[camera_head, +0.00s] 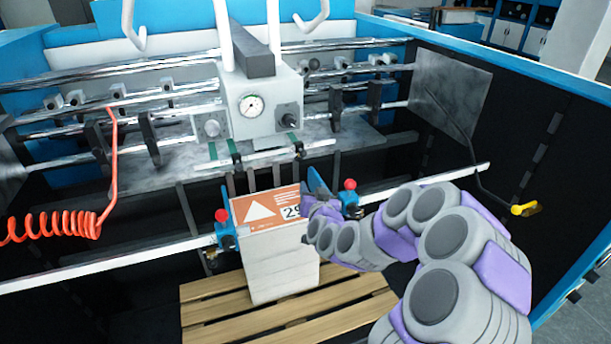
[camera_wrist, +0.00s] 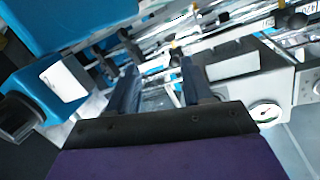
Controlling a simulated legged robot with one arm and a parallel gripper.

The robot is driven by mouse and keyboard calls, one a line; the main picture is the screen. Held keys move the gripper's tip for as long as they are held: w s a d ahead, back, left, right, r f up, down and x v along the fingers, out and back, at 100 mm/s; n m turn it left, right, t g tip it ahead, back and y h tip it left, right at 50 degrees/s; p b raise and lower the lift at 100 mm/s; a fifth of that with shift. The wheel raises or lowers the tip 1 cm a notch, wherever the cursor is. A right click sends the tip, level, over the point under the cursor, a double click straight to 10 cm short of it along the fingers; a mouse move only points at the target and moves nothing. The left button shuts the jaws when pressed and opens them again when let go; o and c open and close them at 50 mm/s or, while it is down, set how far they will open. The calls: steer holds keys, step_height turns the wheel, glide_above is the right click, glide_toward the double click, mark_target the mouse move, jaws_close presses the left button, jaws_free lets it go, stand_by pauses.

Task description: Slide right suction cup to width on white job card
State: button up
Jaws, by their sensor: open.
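The right suction cup (camera_head: 350,205) is a blue block with a red knob, on a silver rail just right of the paper stack. The left suction cup (camera_head: 226,237) looks alike and sits at the stack's left edge. The job card (camera_head: 262,210) is orange with a white triangle and a white number patch starting "29"; my gripper hides part of it. My gripper (camera_head: 318,185) is over the stack's right side, close to the right cup; I cannot tell if they touch. In the wrist view its two dark fingers (camera_wrist: 158,85) are apart, with nothing clearly between them.
The paper stack (camera_head: 280,272) stands on a wooden pallet (camera_head: 215,312). A grey gauge box (camera_head: 262,108) hangs behind the stack; it also shows in the wrist view (camera_wrist: 250,85). A red coiled hose (camera_head: 60,226) is at left, a yellow-ended lever (camera_head: 525,209) at right.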

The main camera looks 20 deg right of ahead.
mark_target(305, 156)
steer(key=s+d+r+n+t+y+b, duration=0.2)
steer(key=s+r+n+y+b, duration=0.1)
steer(key=s+r+b, duration=0.15)
steer(key=shift+w+a+f+b, duration=0.15)
steer(key=shift+w+b, duration=0.25)
steer(key=shift+w, duration=2.5)
steer(key=shift+w+f+b, duration=0.2)
steer(key=shift+w+b, duration=0.15)
steer(key=shift+w, duration=2.55)
steer(key=shift+w+a+f+b, duration=0.15)
steer(key=shift+w+b, duration=0.25)
steer(key=shift+w, duration=2.5)
steer(key=shift+d, duration=0.1)
jaws_close()
